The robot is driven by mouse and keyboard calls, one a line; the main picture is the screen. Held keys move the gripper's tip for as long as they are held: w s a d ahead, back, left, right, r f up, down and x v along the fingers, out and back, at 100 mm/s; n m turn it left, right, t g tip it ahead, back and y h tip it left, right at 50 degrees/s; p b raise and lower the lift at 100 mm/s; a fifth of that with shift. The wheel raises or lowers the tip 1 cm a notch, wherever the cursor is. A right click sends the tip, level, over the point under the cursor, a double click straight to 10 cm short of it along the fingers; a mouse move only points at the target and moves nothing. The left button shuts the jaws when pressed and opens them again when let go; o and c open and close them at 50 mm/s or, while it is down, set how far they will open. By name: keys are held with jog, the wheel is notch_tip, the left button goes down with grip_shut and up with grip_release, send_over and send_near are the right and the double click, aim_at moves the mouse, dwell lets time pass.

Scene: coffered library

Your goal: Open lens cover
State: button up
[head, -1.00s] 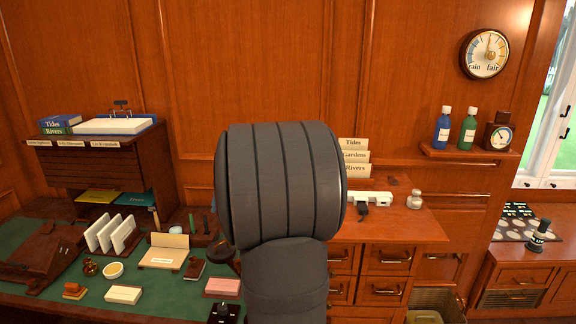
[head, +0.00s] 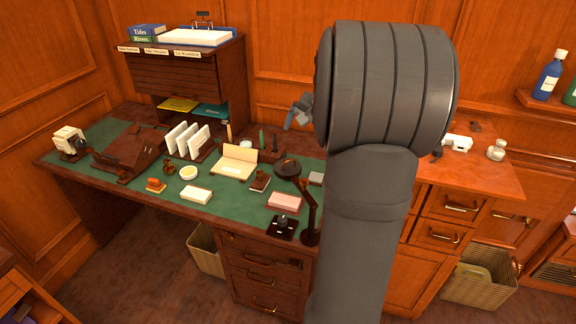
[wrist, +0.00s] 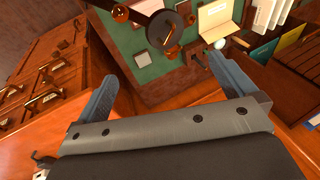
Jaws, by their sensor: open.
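A desk magnifier (head: 287,168) with a dark round head on a jointed brown arm stands near the right end of the green desk top. In the wrist view, its dark round head (wrist: 165,30) shows at the top, beyond my fingertips and apart from them. I cannot tell its lens cover from the rest of the head, so its position is unclear. My gripper (wrist: 162,67) is open and empty, its two blue-grey fingers wide apart. In the head view, part of my gripper (head: 300,112) shows left of my thick grey arm, above the back of the desk; the rest is hidden.
The desk holds a card stand (head: 235,164), a pink block (head: 285,201), a letter rack (head: 188,140) and a brown sloped box (head: 128,152). A small cabinet (head: 190,75) stands at the back. A wooden side counter (head: 480,180) lies right of my arm.

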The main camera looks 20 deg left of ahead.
jog(key=shift+f, duration=0.1)
jog(key=c, duration=0.4)
jog(key=s+a+f+n+h, duration=0.1)
jog(key=f+n, duration=0.1)
jog(key=f, duration=0.1)
jog(key=s+a+f+n+g+h, duration=0.1)
jog(key=f+n+h, duration=0.1)
jog(key=s+a+f+n+g+h, duration=0.1)
jog(key=f+n, duration=0.1)
jog(key=f, duration=0.1)
jog(key=shift+a+f+h, duration=0.1)
jog(key=shift+f+h, duration=0.2)
jog(key=c, duration=1.1)
jog(key=n+t+h, duration=1.2)
jog(key=n, duration=0.7)
send_near(288, 161)
jog(key=x, duration=1)
jog(key=shift+w+a+f, duration=0.1)
jog(key=shift+w+f, duration=0.05)
jog(key=shift+w, duration=0.1)
jog(key=shift+c, duration=0.5)
grip_shut()
